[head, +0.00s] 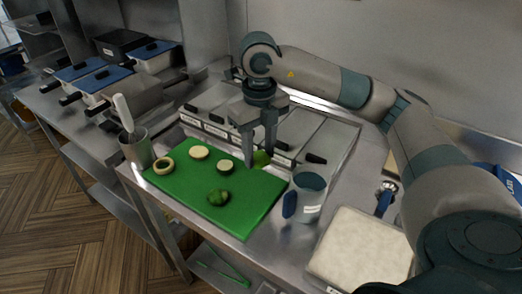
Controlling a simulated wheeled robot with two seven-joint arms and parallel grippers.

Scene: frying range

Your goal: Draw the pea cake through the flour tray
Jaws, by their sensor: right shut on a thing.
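My right gripper (261,146) points down over the back right part of the green board (232,218). I cannot tell whether the piece touches the board. The flour tray (362,250), full of a flat white layer, lies at the front right, well apart from the gripper. My left gripper is not in view.
A grey jug (308,190) stands between board and tray. A utensil pot (137,149) stands at left; lidded pans line the back.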

